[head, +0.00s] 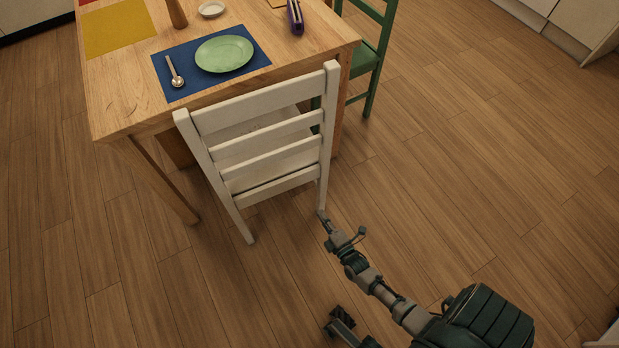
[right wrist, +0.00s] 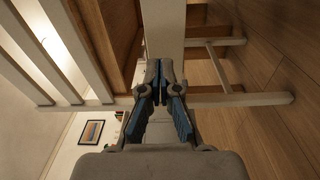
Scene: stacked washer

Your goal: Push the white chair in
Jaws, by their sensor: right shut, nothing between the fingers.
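The white chair (head: 262,143) stands upright at the near end of the wooden table (head: 112,112), with its slatted back toward me. Its seat is partly hidden by the slats and reaches toward the table edge. My right gripper (head: 323,214) is at the lower part of the chair's right rear leg, close to or touching it; I cannot tell which. In the right wrist view the gripper (right wrist: 159,82) is shut and empty, with white chair bars (right wrist: 163,28) just beyond the fingertips.
A green chair (head: 368,58) stands at the table's right side, near the white chair. On the table are a blue mat (head: 178,90), a green plate (head: 224,53), a spoon (head: 174,72) and a purple object (head: 296,18). The wooden floor (head: 480,150) to the right is clear.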

